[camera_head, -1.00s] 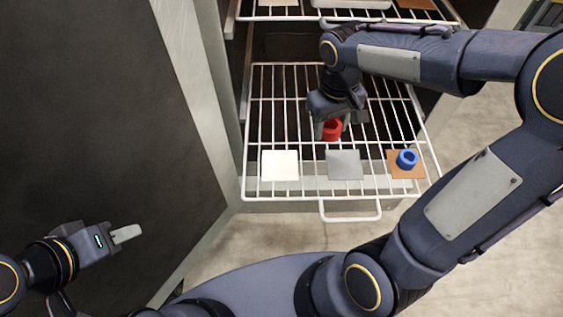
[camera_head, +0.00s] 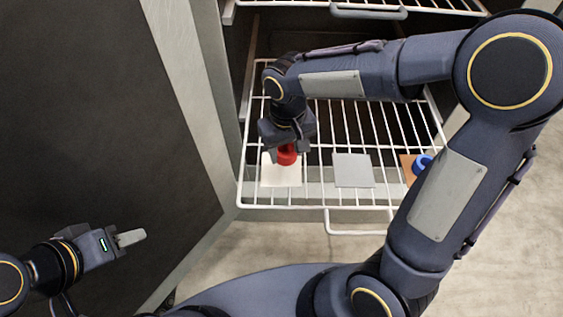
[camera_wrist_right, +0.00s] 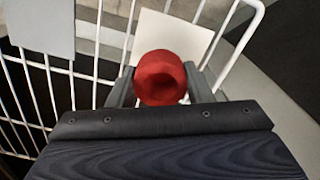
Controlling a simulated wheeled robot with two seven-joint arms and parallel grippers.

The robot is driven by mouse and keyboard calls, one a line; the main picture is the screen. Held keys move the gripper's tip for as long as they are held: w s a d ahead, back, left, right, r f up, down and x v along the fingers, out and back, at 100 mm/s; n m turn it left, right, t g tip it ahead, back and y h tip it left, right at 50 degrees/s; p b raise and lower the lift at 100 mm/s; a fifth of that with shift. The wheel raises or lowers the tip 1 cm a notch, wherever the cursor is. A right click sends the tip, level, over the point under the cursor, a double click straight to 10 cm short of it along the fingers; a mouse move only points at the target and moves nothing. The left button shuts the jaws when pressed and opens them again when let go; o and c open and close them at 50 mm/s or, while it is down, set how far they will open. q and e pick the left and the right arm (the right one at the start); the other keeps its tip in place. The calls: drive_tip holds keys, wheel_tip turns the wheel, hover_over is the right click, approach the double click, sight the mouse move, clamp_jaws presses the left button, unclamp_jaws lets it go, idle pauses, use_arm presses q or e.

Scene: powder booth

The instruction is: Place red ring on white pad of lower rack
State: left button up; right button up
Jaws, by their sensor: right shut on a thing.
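The red ring (camera_head: 287,155) is held between the fingers of my right gripper (camera_head: 289,150), over the white pad (camera_head: 281,178) of the lower rack (camera_head: 330,203). In the right wrist view the red ring (camera_wrist_right: 160,78) sits between the two fingers, and the white pad (camera_wrist_right: 180,40) shows behind it. I cannot tell whether the ring touches the pad. My left gripper (camera_head: 131,238) is at the lower left, away from the rack; only one finger shows clearly.
The lower rack also bears a grey pad (camera_head: 353,171), empty, and a brown pad (camera_head: 407,165) with a blue ring (camera_head: 422,163), partly hidden by my right arm. An upper rack (camera_head: 368,13) is above. A dark panel (camera_head: 100,110) stands on the left.

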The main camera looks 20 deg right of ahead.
sight(281, 169)
drive_tip(key=shift+w+a+f, duration=0.1)
drive_tip(key=shift+a+f, duration=0.25)
drive_tip(key=shift+f, duration=0.1)
drive_tip(key=shift+a+f+b, duration=0.2)
drive_tip(key=shift+f+b, duration=0.45)
drive_tip(key=shift+f, duration=1.1)
drive_tip(key=shift+f, duration=0.1)
drive_tip(key=o, duration=1)
drive_tip(key=shift+o, duration=0.2)
